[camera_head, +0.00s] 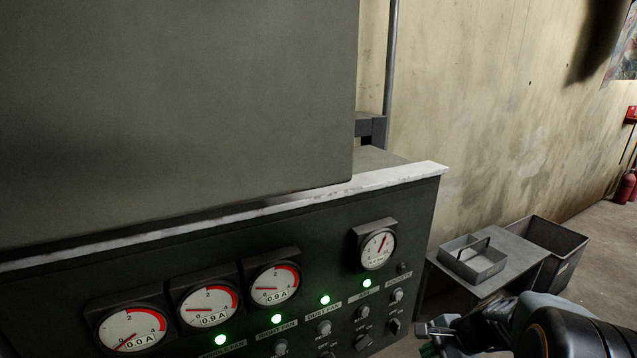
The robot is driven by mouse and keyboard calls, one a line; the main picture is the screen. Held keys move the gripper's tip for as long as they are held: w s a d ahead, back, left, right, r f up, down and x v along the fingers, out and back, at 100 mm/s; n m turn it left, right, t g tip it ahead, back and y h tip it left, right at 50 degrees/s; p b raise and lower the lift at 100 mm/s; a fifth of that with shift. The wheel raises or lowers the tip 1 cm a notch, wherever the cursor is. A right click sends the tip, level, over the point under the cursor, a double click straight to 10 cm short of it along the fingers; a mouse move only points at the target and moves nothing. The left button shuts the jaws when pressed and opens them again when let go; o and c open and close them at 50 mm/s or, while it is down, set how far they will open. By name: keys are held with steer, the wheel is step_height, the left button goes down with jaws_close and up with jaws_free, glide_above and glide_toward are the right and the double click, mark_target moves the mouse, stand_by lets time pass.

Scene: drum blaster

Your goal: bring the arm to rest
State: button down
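My arm shows at the bottom right, reaching in from the lower edge of the head view. My gripper (437,338) is at its left end, low in front of the right part of the control panel (235,247). The fingers are small and partly cut off by the lower edge, so I cannot tell whether they are open or shut. I see nothing clearly held in them.
The panel carries several dials (377,249), lit green lamps (325,300) and knobs (397,295). To the right stand a grey table (515,255) with a metal tray (473,262) and a dark bin (566,240). Red extinguishers (625,187) stand by the far wall. Floor at right is clear.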

steer(key=s+a+r+n+h, duration=0.5)
steer(key=s+a+r+n, duration=0.3)
steer(key=n, duration=0.8)
steer(key=shift+s+a+r+p, duration=0.35)
steer(key=shift+a+r, duration=0.25)
steer(key=shift+a, duration=0.35)
steer(key=shift+d, duration=0.15)
